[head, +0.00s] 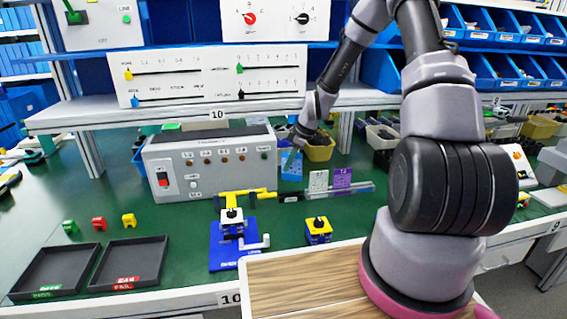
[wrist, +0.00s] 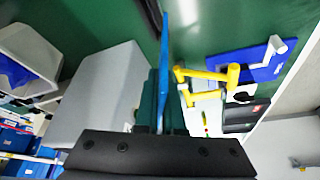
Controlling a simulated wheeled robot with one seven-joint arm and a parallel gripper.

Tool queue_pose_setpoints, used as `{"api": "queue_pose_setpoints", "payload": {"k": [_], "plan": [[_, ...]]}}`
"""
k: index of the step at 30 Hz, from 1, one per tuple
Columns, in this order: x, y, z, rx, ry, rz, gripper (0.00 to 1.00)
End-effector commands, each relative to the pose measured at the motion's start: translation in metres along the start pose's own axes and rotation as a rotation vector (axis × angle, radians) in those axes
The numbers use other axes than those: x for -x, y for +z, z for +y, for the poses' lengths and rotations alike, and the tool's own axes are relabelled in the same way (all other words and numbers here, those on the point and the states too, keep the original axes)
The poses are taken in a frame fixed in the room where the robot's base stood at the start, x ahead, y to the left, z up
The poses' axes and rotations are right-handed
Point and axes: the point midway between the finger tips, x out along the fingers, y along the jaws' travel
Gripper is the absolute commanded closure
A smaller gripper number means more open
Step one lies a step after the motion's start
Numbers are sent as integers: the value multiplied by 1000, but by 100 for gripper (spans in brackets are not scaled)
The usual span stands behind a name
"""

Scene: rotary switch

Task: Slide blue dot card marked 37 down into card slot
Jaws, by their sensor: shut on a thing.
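My gripper (head: 296,145) is shut on the blue card (head: 291,166), which hangs below it, roughly upright; its marking is too small to read. In the wrist view the blue card (wrist: 164,62) shows edge-on, as a thin blue strip between the fingers. The grey card slot (head: 358,188) is a long low rail on the green table. In the head view the card's lower edge appears just above the rail's left part; I cannot tell their separation in depth. A white card (head: 318,181) and a purple card (head: 342,179) stand upright at the rail.
A grey control box (head: 212,160) stands left of the card. A yellow-handled clamp on a blue base (head: 232,238) and a small yellow-and-black block (head: 318,230) are in front. A yellow bin (head: 320,151) is behind. Two black trays (head: 135,262) lie front left.

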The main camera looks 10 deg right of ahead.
Motion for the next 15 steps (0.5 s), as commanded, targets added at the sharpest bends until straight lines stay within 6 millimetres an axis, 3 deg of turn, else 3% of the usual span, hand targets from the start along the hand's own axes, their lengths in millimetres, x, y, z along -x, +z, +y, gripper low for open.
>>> {"api": "queue_pose_setpoints", "payload": {"k": [6,15], "plan": [[-6,-5,12,337,-139,2,100],[-5,-5,14,416,-172,-1,100]]}}
